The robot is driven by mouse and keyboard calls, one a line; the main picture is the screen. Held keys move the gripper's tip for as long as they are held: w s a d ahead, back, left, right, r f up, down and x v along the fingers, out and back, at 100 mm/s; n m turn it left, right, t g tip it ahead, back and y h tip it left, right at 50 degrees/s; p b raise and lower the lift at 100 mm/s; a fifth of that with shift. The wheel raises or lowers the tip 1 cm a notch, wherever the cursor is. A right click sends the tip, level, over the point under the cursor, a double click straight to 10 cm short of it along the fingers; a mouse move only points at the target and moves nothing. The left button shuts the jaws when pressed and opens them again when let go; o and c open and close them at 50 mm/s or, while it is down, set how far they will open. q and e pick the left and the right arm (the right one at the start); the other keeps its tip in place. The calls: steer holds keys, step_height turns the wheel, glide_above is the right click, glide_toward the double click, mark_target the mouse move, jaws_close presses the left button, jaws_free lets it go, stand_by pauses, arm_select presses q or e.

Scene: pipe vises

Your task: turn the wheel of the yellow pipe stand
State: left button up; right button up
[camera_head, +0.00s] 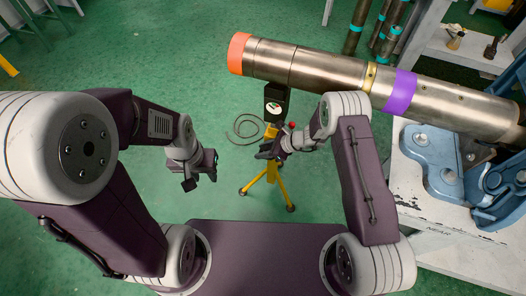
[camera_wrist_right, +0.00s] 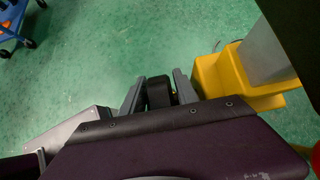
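The yellow pipe stand (camera_head: 273,172) stands on the floor at the centre of the head view, its splayed yellow legs below and a dark head with a round white-and-red dial (camera_head: 274,106) on top. My right gripper (camera_head: 266,150) is right at the stand's upper post. In the right wrist view its two grey fingers (camera_wrist_right: 159,88) stand on either side of a dark piece (camera_wrist_right: 158,94), which may be part of the wheel; whether they grip it is unclear. The stand's yellow body (camera_wrist_right: 228,80) is just to the right. My left gripper (camera_head: 200,172) is open and empty, left of the stand.
A large metal pipe (camera_head: 325,69) with orange end and purple band runs above the stand to the right. A blue vise (camera_head: 432,160) sits on a white bench (camera_head: 410,185) at right. A red knob (camera_head: 292,125) is near my right gripper. A thin cable lies on the green floor.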

jaws_close()
steer(key=shift+f+b, duration=0.1)
steer(key=shift+b, duration=0.35)
steer(key=t+y+b, duration=0.1)
steer(key=y+b, duration=0.2)
steer(key=b, duration=0.1)
steer(key=t+y+b, duration=0.1)
steer(key=y+b, duration=0.2)
steer(key=b, duration=0.1)
steer(key=d+t+y+b, duration=0.1)
steer(key=y+b, duration=0.3)
steer(key=b, duration=0.1)
steer(key=shift+s+d+r, duration=0.1)
steer(key=shift+s+r, duration=0.1)
steer(key=shift+r, duration=0.15)
steer(key=y+b, duration=0.1)
steer(key=b, duration=0.1)
steer(key=y+b, duration=0.1)
steer(key=b, duration=0.2)
steer(key=t+y+b, duration=0.1)
steer(key=b, duration=0.2)
steer(key=shift+s+d+r, duration=0.1)
steer(key=shift+d+r, duration=0.1)
steer(key=shift+d, duration=0.05)
steer(key=shift+r+y+b, duration=0.2)
steer(key=shift+y+b, duration=0.2)
steer(key=shift+b, duration=0.5)
steer(key=shift+d+r, duration=0.1)
steer(key=shift+r, duration=0.05)
